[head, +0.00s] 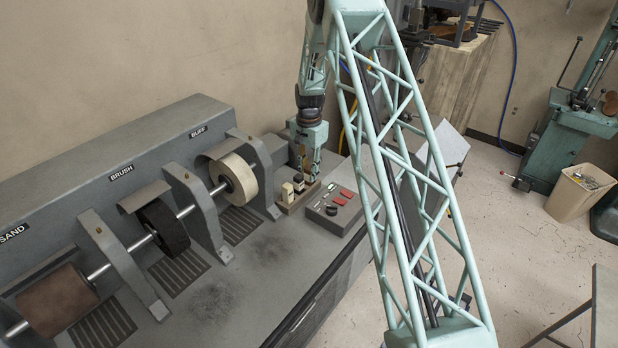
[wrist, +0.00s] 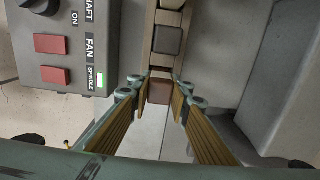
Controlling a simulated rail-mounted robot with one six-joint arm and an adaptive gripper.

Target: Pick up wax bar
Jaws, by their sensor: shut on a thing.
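A reddish-brown wax bar (wrist: 160,91) is between my gripper's fingertips (wrist: 161,84) in the wrist view, at the near end of a narrow wooden holder (wrist: 150,45). My gripper is shut on this bar. Other wax bars stand in the same holder: a dark brown one (wrist: 167,41) and another beyond it. In the head view my gripper (head: 308,178) points down over the holder (head: 290,209), and a cream bar (head: 287,192) shows at its left. The held bar is mostly hidden there, and I cannot tell whether it is clear of the holder.
A grey control box (wrist: 85,75) with red switches lies close beside the holder; it shows in the head view too (head: 325,220). The buffing wheel (head: 236,179) and its grey bracket are to the left. The bench top (head: 255,265) in front is clear.

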